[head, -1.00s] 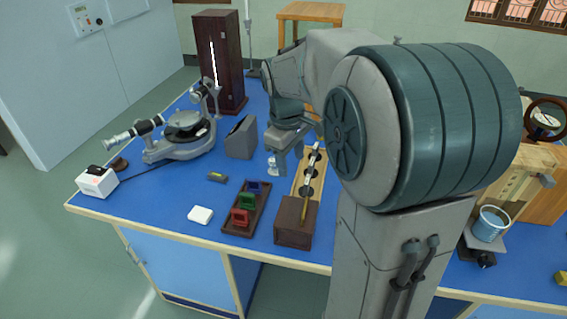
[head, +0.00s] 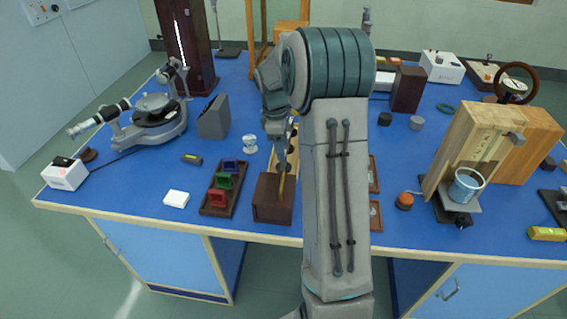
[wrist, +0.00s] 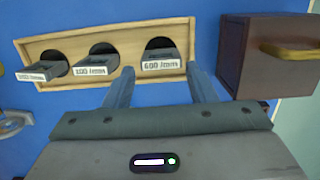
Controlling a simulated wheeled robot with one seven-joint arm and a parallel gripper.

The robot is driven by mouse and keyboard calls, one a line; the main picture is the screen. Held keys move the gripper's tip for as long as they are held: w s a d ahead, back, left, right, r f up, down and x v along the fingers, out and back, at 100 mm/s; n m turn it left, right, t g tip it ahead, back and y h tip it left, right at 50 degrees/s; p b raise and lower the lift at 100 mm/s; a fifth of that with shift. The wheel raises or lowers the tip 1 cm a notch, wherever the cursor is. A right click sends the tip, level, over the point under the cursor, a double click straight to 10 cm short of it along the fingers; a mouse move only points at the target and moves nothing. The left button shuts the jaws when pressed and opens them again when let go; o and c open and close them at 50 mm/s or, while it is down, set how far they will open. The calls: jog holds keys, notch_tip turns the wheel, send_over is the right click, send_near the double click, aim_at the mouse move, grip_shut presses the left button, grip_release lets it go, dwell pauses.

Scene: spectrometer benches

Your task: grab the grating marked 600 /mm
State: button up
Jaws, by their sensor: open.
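The grating marked 600 /mm (wrist: 161,64) stands in the right-hand hole of a pale wooden rack (wrist: 107,30) in the wrist view. Its light label faces me. Two more labelled gratings stand in the same rack: a middle one (wrist: 96,66) and a left one (wrist: 43,71), whose numbers are blurred. My gripper (wrist: 160,72) is open, with one finger on each side of the 600 /mm grating as seen here; I cannot tell how deep the fingers reach. In the head view my arm hides much of the rack (head: 291,158).
A dark wooden box (wrist: 240,60) with a brass bar stands right beside the rack in the wrist view. In the head view, a tray of coloured holders (head: 212,207), a white block (head: 176,198) and a small glass-like piece (head: 250,143) lie left of it. A spectrometer (head: 150,122) stands further left.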

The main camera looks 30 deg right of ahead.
aim_at(284, 162)
jog(key=shift+s+d+f, duration=0.15)
jog(key=shift+f, duration=1.35)
jog(key=shift+s+d+f, duration=0.1)
jog(key=shift+d+f, duration=0.05)
jog(key=shift+f, duration=1.35)
jog(key=c, duration=0.7)
